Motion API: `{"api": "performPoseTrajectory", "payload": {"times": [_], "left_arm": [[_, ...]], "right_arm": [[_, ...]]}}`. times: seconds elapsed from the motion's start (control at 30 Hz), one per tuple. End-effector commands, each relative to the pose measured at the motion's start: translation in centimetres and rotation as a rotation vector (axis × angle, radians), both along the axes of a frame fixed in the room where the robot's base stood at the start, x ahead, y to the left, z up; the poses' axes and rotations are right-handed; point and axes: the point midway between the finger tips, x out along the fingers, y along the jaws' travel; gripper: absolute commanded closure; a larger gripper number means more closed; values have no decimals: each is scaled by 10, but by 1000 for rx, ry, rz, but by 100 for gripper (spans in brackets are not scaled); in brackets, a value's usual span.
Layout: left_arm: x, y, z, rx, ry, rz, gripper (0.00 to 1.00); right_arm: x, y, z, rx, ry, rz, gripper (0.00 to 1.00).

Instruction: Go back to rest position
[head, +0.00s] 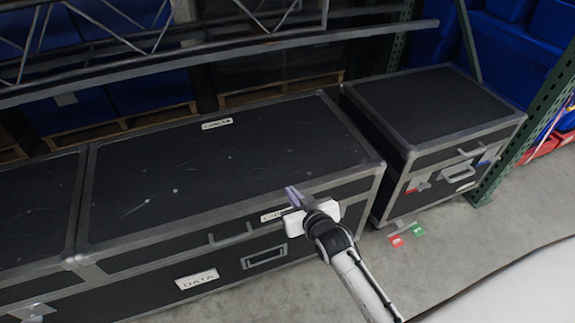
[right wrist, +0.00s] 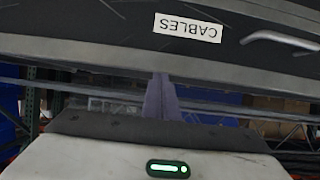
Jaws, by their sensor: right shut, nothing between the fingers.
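My right gripper (head: 293,196) reaches in from the lower right in the head view, over the front edge of a long black flight case (head: 235,165). Its fingers are together with nothing between them. In the right wrist view the shut fingers (right wrist: 162,97) point at the case's edge, below an upside-down CABLES label (right wrist: 188,28). I cannot tell whether the fingertips touch the case. My left gripper is in neither view.
A smaller black case (head: 435,105) stands to the right, beside a green rack post (head: 500,160). Metal truss beams (head: 220,48) run along the back. Red and green tags (head: 397,241) lie on the grey floor. Bare floor (head: 520,215) is free at the right.

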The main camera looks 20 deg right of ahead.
Motion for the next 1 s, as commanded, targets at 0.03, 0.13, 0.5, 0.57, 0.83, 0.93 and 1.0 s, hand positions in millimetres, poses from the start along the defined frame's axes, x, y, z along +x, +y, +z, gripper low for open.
{"api": "performPoseTrajectory", "payload": {"times": [0.03,0.13,0.5,0.57,0.83,0.93,1.0], "left_arm": [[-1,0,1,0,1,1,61],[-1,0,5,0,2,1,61],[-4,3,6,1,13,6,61],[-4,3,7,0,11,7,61],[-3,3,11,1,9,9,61],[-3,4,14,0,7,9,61],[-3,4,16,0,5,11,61]], "right_arm": [[-18,1,-17,2,52,-1,100],[-30,2,-6,2,42,-1,100],[-66,3,30,0,2,-1,100],[-67,3,31,0,0,-1,100],[-103,14,14,-5,69,50,100],[-151,33,-4,-1,162,123,100],[-185,46,-15,9,226,173,100]]}}
